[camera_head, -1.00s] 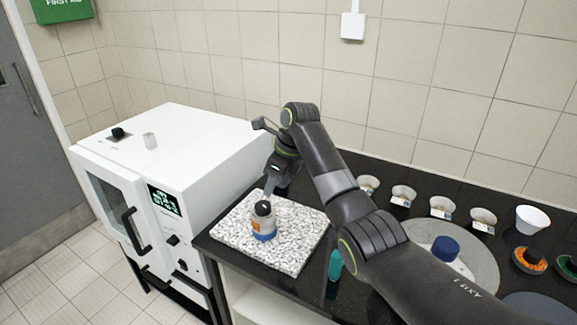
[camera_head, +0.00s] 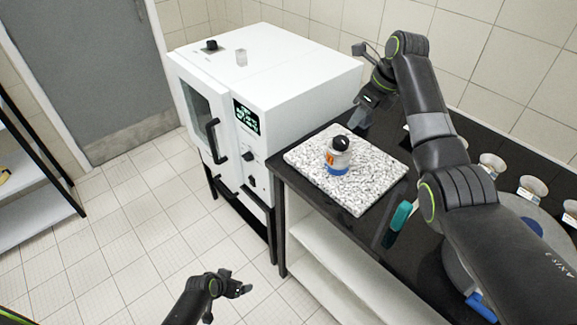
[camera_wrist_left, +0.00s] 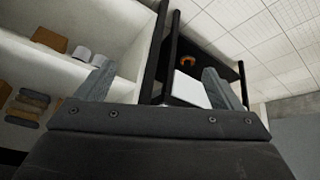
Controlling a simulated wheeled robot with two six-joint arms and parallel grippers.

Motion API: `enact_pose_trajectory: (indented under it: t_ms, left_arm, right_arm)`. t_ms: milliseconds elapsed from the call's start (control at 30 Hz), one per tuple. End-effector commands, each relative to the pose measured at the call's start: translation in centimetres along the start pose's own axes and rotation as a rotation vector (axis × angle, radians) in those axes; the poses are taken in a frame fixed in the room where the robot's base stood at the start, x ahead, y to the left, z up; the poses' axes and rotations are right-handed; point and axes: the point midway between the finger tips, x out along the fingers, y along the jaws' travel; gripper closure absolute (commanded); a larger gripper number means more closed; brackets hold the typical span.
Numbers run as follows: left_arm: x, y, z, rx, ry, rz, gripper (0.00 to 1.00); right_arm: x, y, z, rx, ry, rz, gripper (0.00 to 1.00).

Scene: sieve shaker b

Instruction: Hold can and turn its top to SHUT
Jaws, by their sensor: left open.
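The can (camera_head: 338,160) stands upright on a white-and-black speckled slab (camera_head: 375,195) in the head view. It has a pale and blue body with an orange patch and a round black top (camera_head: 341,142). No SHUT marking is legible. My right gripper (camera_head: 357,121) is just behind and right of the can, above the slab's back edge. It looks apart from the can, and its fingers are too dark to read. My left gripper (camera_head: 240,288) is low over the floor, far from the can. Its two fingers stand apart and empty in the left wrist view (camera_wrist_left: 160,82).
A teal-handled tool (camera_head: 399,216) lies right of the slab. Several small bowls (camera_head: 492,163) stand at right. A shelf (camera_wrist_left: 85,18) with boxes fills the left wrist view's left.

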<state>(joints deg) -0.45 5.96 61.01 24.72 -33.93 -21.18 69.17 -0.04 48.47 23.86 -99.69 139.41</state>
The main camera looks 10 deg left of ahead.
Motion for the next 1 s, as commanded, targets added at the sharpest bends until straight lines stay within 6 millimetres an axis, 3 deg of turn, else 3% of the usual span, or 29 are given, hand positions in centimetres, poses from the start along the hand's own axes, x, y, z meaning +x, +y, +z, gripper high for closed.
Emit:
enact_pose_trajectory:
  t_ms: [33,200,367,500,633,800,1000]
  left_arm:
    - [-0.5,0.7,-3.5,0.022,0.045,0.028,0.12]
    - [-3.2,3.4,-12.9,0.104,0.169,0.132,0.12]
    - [-7.2,6.5,-21.1,0.208,0.295,0.236,0.12]
    - [-11.6,9.5,-27.1,0.320,0.408,0.326,0.12]
    - [-15.6,12.1,-31.2,0.421,0.499,0.395,0.12]
    - [-19.4,14.3,-34.0,0.517,0.577,0.453,0.12]
    - [-20.5,15.4,-35.1,0.554,0.606,0.476,0.12]
  right_arm:
    - [0.0,0.0,0.0,0.000,0.000,0.000,0.64]
    - [0.0,0.0,0.0,0.000,0.000,0.000,0.64]
    - [0.0,0.0,0.0,0.000,0.000,0.000,0.64]
    - [0.0,0.0,0.0,0.000,0.000,0.000,0.64]
    - [0.0,0.0,0.0,0.000,0.000,0.000,0.64]
    - [0.0,0.0,0.0,0.000,0.000,0.000,0.64]
    - [0.0,0.0,0.0,0.000,0.000,0.000,0.64]
